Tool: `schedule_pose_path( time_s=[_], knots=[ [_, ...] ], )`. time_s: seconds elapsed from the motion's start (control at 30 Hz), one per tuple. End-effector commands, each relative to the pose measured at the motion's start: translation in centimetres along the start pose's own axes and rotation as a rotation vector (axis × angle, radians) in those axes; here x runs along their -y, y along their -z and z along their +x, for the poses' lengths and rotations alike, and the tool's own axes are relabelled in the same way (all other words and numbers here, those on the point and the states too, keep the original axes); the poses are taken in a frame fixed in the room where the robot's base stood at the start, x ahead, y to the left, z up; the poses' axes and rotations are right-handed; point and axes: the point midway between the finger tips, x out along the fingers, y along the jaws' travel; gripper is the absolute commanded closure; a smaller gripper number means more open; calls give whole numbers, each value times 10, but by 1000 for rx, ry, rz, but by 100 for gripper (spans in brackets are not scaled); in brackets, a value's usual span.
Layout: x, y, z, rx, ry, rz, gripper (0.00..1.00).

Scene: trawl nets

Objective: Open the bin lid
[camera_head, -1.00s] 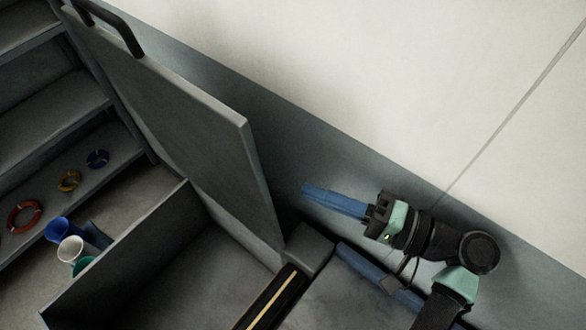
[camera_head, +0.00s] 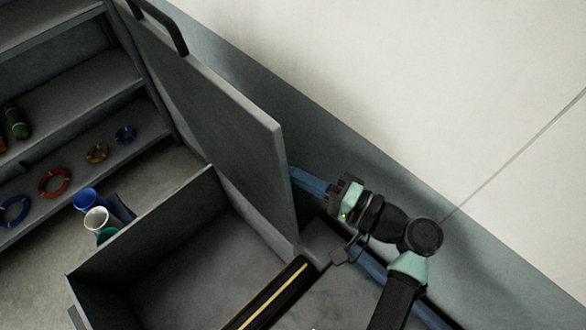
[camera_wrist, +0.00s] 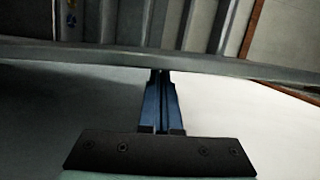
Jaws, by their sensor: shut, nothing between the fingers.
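The bin (camera_head: 140,225) is grey, and its inside shows in the head view. Its grey lid (camera_head: 215,120) stands raised, close to upright, along the bin's right side, with a black bar handle (camera_head: 165,25) at its upper end. My gripper (camera_head: 296,178) is on the wall side of the lid, behind its right edge. Its blue fingers are shut with nothing between them, and the lid edge hides their tips in the head view. In the wrist view the fingers (camera_wrist: 160,80) reach the lid's edge (camera_wrist: 110,53); I cannot tell whether they touch.
Shelves (camera_head: 70,115) at left hold coloured rings (camera_head: 55,182) and a green item (camera_head: 17,124). Blue and white cups (camera_head: 96,218) stand beyond the bin. A wall (camera_head: 450,90) rises close behind the lid and my arm. A dark bar with a yellow stripe (camera_head: 270,300) lies along the bin's near edge.

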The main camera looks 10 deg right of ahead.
Motion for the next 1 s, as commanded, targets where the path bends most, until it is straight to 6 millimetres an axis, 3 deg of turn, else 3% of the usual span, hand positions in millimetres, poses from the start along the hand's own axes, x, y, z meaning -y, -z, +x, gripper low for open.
schedule_pose_path(
  time_s=[0.43,1.0],
  knots=[
    [-3,-64,16,6,-36,-141,100],
    [-2,-68,17,2,-40,-161,100]
  ],
)
